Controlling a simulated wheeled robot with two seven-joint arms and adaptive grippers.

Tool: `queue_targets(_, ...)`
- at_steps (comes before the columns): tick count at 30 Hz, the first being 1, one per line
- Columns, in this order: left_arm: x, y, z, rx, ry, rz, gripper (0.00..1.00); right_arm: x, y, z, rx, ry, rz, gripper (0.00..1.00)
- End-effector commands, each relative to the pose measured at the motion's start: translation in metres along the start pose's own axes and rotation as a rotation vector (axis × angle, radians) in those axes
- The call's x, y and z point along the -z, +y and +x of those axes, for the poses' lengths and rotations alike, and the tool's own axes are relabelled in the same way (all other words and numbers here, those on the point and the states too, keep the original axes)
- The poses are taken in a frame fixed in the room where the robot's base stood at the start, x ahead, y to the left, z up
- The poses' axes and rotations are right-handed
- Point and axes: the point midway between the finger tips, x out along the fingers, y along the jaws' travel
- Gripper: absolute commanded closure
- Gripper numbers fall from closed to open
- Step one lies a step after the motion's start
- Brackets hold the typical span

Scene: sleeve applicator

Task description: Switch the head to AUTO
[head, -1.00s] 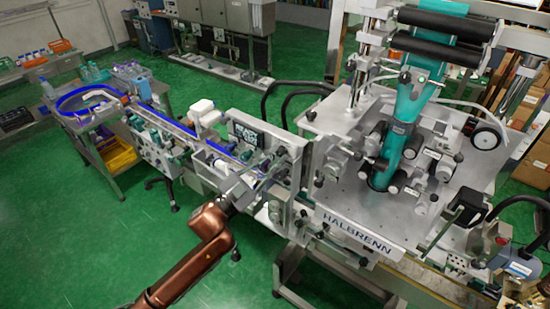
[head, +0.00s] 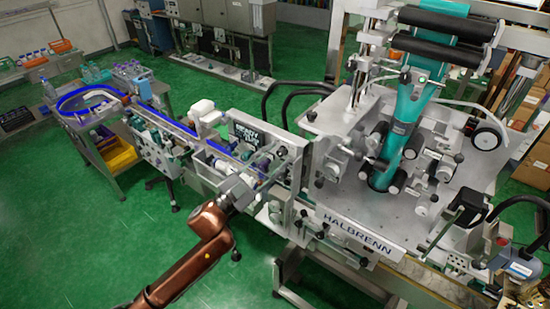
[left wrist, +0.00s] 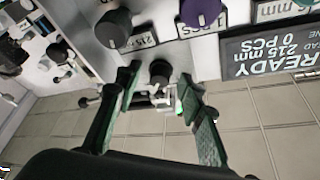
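The labelling machine's head panel shows in the head view, with its dark display (head: 258,136) above the work area. My left gripper (head: 256,186) reaches in front of that panel, and its fingers are hard to make out there. In the left wrist view my left gripper (left wrist: 158,98) is open, one dark green finger on each side of a small black knob (left wrist: 160,71). I cannot tell whether the fingers touch it. A larger black knob (left wrist: 114,28) and a purple knob (left wrist: 201,12) sit further up the panel. Which knob is the AUTO selector cannot be read.
The display in the left wrist view (left wrist: 270,52) reads READY, 21 mm, 0 PCS. A small metal bracket and a green light (left wrist: 180,107) lie between the fingers. A blue-edged conveyor (head: 190,130) runs left to a cart. Green floor (head: 90,245) is free at front left.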

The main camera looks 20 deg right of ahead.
Motion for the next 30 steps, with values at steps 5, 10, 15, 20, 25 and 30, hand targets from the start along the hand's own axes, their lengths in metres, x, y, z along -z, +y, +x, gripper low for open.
queue_targets(5, -0.001, 0.0, -0.008, 0.0, -0.001, 0.0, 0.64, -0.001, 0.003, 0.0, -0.003, -0.001, -0.001, 0.62)
queue_targets(10, -0.001, 0.0, -0.037, 0.0, -0.002, 0.0, 0.64, 0.0, 0.002, 0.0, -0.001, 0.0, -0.001, 0.62)
queue_targets(15, -0.002, 0.0, -0.073, 0.0, -0.003, 0.0, 0.64, 0.0, 0.001, 0.0, -0.001, 0.0, 0.0, 0.62)
queue_targets(20, -0.001, 0.0, -0.101, 0.001, -0.003, 0.0, 0.64, 0.0, 0.001, 0.0, -0.001, 0.0, 0.0, 0.62)
queue_targets(25, -0.001, 0.0, -0.117, 0.0, -0.001, 0.0, 0.64, 0.0, 0.0, 0.0, 0.0, 0.0, 0.0, 0.62)
queue_targets(30, 0.0, 0.0, -0.12, 0.0, -0.001, 0.0, 0.64, 0.0, 0.0, 0.0, 0.0, 0.0, 0.0, 0.62)
